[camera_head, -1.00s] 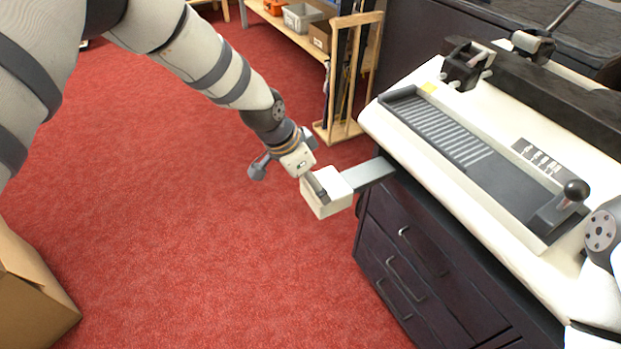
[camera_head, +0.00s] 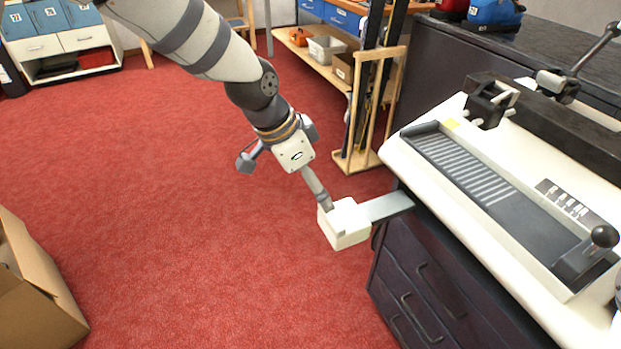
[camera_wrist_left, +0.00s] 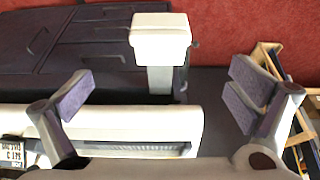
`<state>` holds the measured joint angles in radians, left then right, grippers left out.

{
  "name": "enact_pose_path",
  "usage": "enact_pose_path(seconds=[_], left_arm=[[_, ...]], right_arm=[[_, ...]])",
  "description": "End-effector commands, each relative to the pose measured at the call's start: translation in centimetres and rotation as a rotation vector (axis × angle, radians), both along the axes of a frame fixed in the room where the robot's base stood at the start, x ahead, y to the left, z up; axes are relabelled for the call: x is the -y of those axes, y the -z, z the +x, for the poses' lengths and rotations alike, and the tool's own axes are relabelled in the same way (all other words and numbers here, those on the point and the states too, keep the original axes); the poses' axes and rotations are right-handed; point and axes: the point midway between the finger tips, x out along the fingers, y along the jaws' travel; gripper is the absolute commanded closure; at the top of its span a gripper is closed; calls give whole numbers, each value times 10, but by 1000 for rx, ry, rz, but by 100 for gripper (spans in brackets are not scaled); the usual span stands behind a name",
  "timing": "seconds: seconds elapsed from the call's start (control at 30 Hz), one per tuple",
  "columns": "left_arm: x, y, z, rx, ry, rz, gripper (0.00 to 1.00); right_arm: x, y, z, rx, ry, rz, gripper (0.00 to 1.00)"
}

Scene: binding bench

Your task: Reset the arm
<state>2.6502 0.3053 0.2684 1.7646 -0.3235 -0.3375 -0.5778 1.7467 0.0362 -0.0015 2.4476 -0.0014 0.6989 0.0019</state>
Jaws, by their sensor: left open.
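My left gripper (camera_head: 283,176) is open and empty, in front of the left end of the bench. One finger overlaps a white block (camera_head: 345,223) in the head view; I cannot tell if they touch. The block sits on the end of a grey flat bar (camera_head: 388,206) that sticks out from the bench. In the left wrist view my left gripper (camera_wrist_left: 165,95) has its fingers spread wide, and the white block (camera_wrist_left: 160,40) shows beyond the gap, with nothing between the pads.
A white binding machine (camera_head: 440,185) with a black-knobbed lever (camera_head: 603,237) stands on the dark drawer cabinet (camera_head: 430,290). A wooden rack (camera_head: 352,160) stands close behind the block. A cardboard box (camera_head: 40,290) is at lower left. The red floor (camera_head: 190,230) between is clear.

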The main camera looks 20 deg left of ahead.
Motion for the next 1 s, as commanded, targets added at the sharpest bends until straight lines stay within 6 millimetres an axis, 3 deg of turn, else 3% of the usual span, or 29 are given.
enact_pose_path(seconds=[0.13,0.53,0.63,0.67,0.77,0.8,0.87,0.9,1.0], left_arm=[[-3,-11,-4,-2,-1,0,0],[-3,-11,-4,-2,0,-1,0],[-1,8,-17,-38,-26,-7,0],[1,22,-28,-63,-45,-11,0],[4,84,-86,-189,-167,-26,0],[4,110,-118,-243,-230,-25,0],[1,141,-168,-322,-330,-13,0],[-4,158,-204,-374,-398,2,0],[-19,184,-293,-476,-559,64,0]], right_arm=[[0,0,0,-1,0,0,100],[0,0,0,0,0,0,100],[0,-2,2,6,0,0,100],[0,-3,3,10,0,1,100],[0,-10,9,31,1,0,100],[0,-13,12,42,1,0,100],[0,-17,17,56,2,0,100],[0,-20,20,66,1,0,100],[0,-27,26,90,2,0,100]])
